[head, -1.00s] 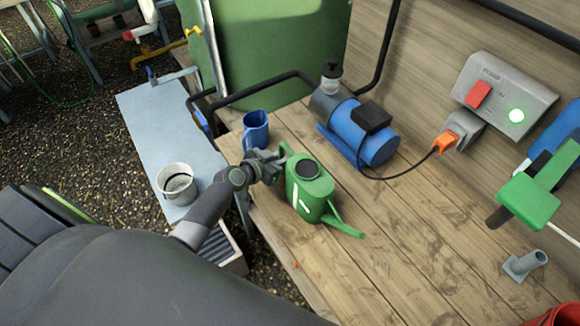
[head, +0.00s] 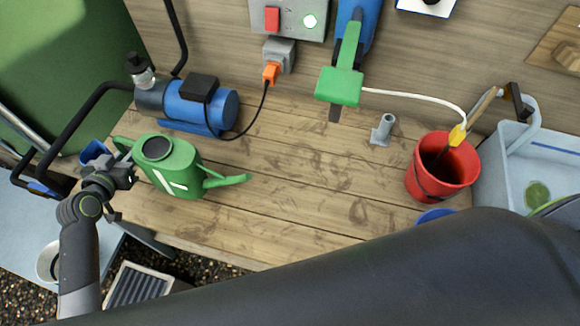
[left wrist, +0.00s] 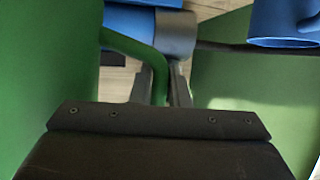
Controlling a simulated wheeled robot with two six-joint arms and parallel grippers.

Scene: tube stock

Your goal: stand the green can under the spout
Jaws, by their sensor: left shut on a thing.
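The green can (head: 180,172) is a watering can with a white mark on its side. It is upright over the left part of the wooden bench, its own spout pointing right. I cannot tell whether its base touches the boards. My left gripper (head: 127,164) is shut on its handle, at the can's left side. In the left wrist view the green handle (left wrist: 158,70) runs between the fingers (left wrist: 165,88). A grey curved pipe (head: 527,122), perhaps the spout, rises at the pale blue basin (head: 549,157) at far right. My right gripper is out of view.
A blue pump (head: 205,107) stands behind the can, with a blue jug (head: 94,152) to the can's left. A red bucket (head: 440,180) and a small grey stand (head: 382,130) are further right. The bench middle (head: 310,185) is clear. A green-and-blue tool (head: 341,86) hangs on the wall.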

